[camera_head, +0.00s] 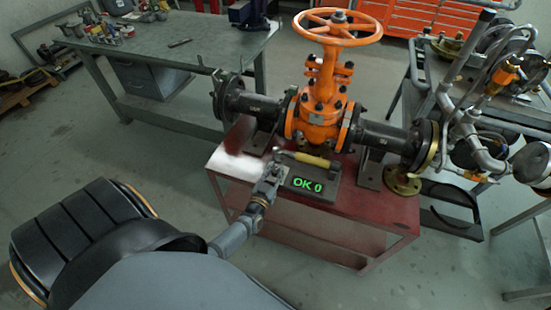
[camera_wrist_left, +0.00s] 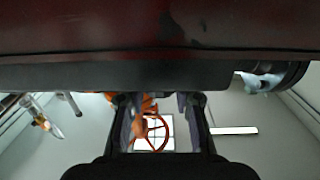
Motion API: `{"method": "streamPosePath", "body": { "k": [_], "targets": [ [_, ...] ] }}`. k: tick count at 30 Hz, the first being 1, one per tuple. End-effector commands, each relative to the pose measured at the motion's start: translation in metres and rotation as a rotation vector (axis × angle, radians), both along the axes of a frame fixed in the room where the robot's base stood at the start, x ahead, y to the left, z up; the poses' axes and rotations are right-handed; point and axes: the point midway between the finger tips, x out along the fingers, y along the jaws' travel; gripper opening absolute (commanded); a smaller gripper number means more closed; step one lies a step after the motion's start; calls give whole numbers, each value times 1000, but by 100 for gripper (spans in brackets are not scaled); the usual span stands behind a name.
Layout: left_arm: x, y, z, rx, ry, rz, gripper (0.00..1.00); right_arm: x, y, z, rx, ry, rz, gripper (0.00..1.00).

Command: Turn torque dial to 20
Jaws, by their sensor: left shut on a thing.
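A dark grey box with a green display (camera_head: 307,185) reading "OK 0" sits at the front of the red bench, below the orange gate valve (camera_head: 322,105). A tool with a yellow handle (camera_head: 306,159) lies across the top of the box. My left gripper (camera_head: 275,172) is at the left end of the box, shut on what seems to be the torque dial, which its fingers hide. The wrist view shows the two fingers (camera_wrist_left: 159,104) spaced apart against the dark box edge (camera_wrist_left: 110,76). My right gripper is in neither view.
The red bench (camera_head: 233,165) carries the valve's dark flanged pipes. A loose brass flange (camera_head: 402,182) lies at its right. A grey workbench (camera_head: 175,48) stands behind left. A cart with pipes and gauges (camera_head: 480,125) stands right.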

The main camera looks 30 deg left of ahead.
Motion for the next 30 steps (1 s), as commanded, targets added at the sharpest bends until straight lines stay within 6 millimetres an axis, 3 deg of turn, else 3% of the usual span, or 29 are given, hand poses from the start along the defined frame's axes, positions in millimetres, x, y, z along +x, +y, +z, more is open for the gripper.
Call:
{"method": "streamPosePath", "body": {
  "k": [16,17,22,30],
  "targets": [
    [-1,0,-2,0,3,19,0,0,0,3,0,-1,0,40],
    [-1,0,-2,0,3,19,29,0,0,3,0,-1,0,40],
    [-1,0,-1,1,2,19,52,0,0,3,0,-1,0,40],
    [-1,0,-1,1,0,19,52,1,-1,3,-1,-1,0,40]
  ]
}}
